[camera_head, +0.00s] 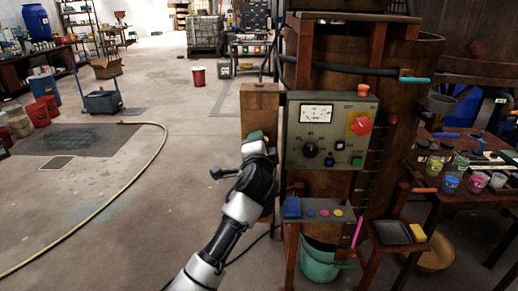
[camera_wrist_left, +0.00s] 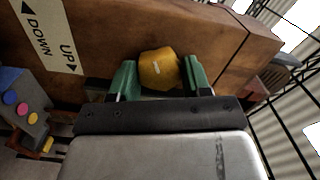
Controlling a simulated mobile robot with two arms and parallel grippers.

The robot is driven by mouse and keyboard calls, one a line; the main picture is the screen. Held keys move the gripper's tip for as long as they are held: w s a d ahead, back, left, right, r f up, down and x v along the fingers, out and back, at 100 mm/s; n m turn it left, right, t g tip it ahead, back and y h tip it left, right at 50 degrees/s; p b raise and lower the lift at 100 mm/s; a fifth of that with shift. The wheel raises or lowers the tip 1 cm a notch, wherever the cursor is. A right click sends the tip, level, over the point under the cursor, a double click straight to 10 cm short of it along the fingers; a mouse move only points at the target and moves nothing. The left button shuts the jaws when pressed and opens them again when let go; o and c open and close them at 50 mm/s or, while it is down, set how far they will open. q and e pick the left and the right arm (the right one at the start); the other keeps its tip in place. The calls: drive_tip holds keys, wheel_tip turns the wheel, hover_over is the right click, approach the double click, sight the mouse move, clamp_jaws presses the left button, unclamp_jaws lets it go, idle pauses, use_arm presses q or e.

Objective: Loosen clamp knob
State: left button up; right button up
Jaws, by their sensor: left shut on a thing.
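The clamp knob (camera_wrist_left: 159,66) is a yellow faceted knob on the face of a brown wooden block in the left wrist view. My left gripper (camera_wrist_left: 160,78) has its green fingers on either side of the knob and is shut on it. In the head view my left arm comes up from the bottom, and its gripper (camera_head: 256,138) is at the wooden block (camera_head: 260,103), left of the control panel. The knob is hidden there by the gripper. A cream label (camera_wrist_left: 50,35) with UP, DOWN and arrows is left of the knob. My right gripper is not in view.
A grey control panel (camera_head: 330,140) with a dial and red knob stands right of the block, before a wooden vat (camera_head: 405,110). A small shelf (camera_head: 320,214) with coloured buttons is below, over a green bucket (camera_head: 318,262). A yellow hose (camera_head: 120,192) crosses the open floor at left.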

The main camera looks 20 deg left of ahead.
use_arm(q)
drive_tip(key=shift+n, duration=0.5)
drive_tip(key=shift+f, duration=0.1)
drive_tip(key=o, duration=0.9)
drive_tip(key=b+v, duration=0.1)
drive_tip(key=v, duration=0.9)
drive_tip(key=shift+s+d, duration=0.1)
drive_tip(key=shift+s, duration=0.3)
